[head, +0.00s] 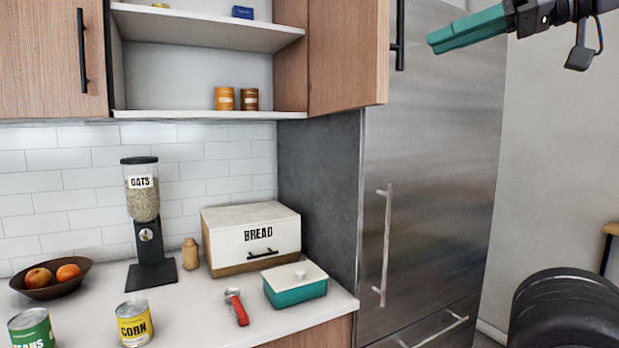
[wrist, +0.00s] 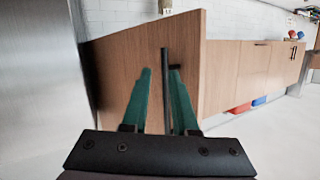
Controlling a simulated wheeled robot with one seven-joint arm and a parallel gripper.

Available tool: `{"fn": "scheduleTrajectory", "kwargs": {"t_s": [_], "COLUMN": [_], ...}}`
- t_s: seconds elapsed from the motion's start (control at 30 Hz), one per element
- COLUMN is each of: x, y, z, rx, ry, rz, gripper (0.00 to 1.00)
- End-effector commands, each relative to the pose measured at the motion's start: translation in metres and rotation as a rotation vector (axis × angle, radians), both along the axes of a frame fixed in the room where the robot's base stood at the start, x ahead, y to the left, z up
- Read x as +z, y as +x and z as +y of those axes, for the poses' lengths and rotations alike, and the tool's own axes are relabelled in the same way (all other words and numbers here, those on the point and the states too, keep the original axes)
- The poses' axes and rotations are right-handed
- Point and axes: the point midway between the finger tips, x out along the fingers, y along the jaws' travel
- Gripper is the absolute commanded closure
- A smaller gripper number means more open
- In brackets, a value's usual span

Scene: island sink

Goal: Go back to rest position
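My gripper (head: 436,40) is at the upper right in the head view, in front of the steel fridge and held high. Its teal fingers also show in the wrist view (wrist: 161,72), standing apart with nothing held between them. In the wrist view, a wooden cabinet panel (wrist: 225,75) with a dark vertical handle (wrist: 165,95) lies beyond the fingers. The handle shows in the gap between them; I see no grip on it.
The steel fridge (head: 430,150) stands at the right. The counter holds a bread box (head: 255,240), a teal dish (head: 296,292), an oats dispenser (head: 143,200), a fruit bowl (head: 45,290) and cans. A wooden door (head: 345,60) with a black handle is above.

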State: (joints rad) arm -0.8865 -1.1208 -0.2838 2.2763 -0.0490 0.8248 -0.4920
Motion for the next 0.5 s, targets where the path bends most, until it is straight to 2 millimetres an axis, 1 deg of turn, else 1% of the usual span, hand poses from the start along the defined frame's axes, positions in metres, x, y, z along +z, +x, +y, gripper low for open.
{"fn": "scheduleTrajectory", "kwargs": {"t_s": [0.03,0.13,0.23,0.37,0.4,0.5], "x": [-0.016,-0.045,-0.077,-0.122,-0.135,-0.165], "y": [0.007,0.019,0.033,0.052,0.056,0.065], "z": [0.004,0.009,0.009,-0.001,-0.006,-0.018], "rx": [-0.072,-0.201,-0.335,-0.526,-0.585,-0.716], "ry": [-0.03,-0.064,-0.086,-0.094,-0.092,-0.078], "rz": [0.059,0.171,0.291,0.461,0.513,0.629], "gripper": [0.73,0.73,0.73,0.73,0.73,0.73]}}
